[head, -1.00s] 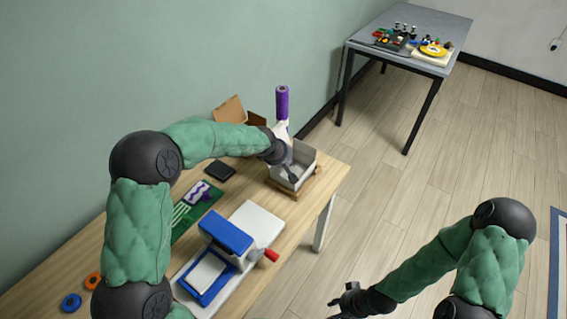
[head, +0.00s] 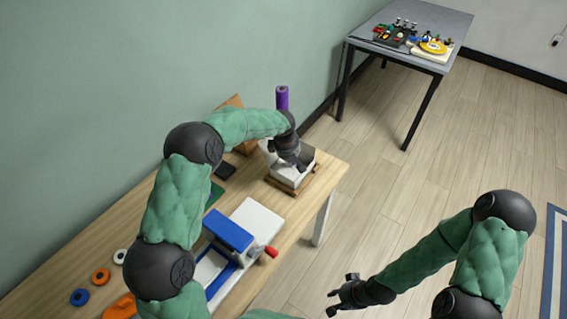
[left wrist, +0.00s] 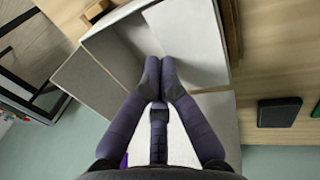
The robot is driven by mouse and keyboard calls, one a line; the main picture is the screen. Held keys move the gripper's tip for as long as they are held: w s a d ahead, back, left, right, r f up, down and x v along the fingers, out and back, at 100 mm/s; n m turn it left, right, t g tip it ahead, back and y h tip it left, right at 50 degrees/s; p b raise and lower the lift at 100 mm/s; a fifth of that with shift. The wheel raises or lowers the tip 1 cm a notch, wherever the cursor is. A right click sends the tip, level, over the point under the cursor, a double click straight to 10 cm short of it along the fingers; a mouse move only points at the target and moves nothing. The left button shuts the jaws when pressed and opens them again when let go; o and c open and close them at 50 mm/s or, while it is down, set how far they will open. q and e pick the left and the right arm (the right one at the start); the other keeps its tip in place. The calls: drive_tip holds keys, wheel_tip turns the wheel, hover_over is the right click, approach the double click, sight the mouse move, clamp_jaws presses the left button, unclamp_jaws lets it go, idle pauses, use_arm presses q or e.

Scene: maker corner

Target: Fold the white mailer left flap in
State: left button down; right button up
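The white mailer (head: 286,175) sits open on a wooden board at the far end of the workbench. In the left wrist view, a bright white flap (left wrist: 188,38) on the picture's right leans in over the mailer's inside. A greyer flap (left wrist: 88,92) spreads outward on the picture's left, and another white panel (left wrist: 222,115) lies behind the fingers. My left gripper (left wrist: 160,62) is over the mailer, fingertips together with nothing seen between them, close to the white flap's edge; contact is unclear. My right gripper (head: 342,293) is open and empty, right of the workbench above the floor.
A purple roll (head: 282,98) stands behind the mailer, beside a brown cardboard box (head: 236,104). A dark flat block (left wrist: 278,112) lies near the mailer. A blue-and-white press (head: 228,232) with a red handle stands nearer on the bench.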

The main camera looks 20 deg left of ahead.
use_arm(q)
drive_tip(key=shift+s, duration=0.15)
idle(0.6)
